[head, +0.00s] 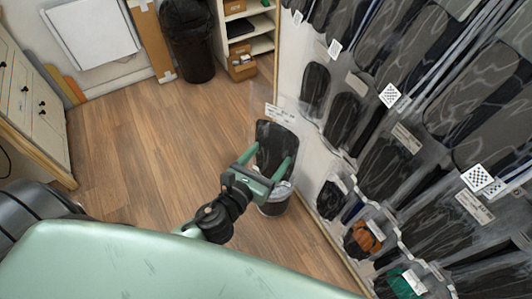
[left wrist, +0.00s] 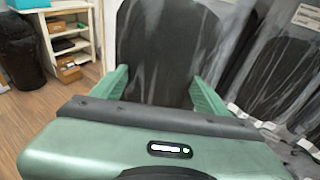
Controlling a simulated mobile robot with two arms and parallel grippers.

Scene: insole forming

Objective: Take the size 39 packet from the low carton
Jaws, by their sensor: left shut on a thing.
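My left gripper (head: 266,163) is shut on a dark insole packet (head: 277,139) with a clear wrapper and a white label strip at its top. The size on the label is too small to read. In the left wrist view the packet (left wrist: 165,55) stands up between the two green fingers of the left gripper (left wrist: 162,90). In the head view the gripper hides its lower part. Which box is the low carton I cannot tell. My right gripper is not in view.
A display wall of hanging insole packets (head: 345,115) fills the right side, close to the held packet. A shelf with small cardboard boxes (head: 242,70) and a black bin (head: 189,45) are farther back. The wooden floor at left is clear.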

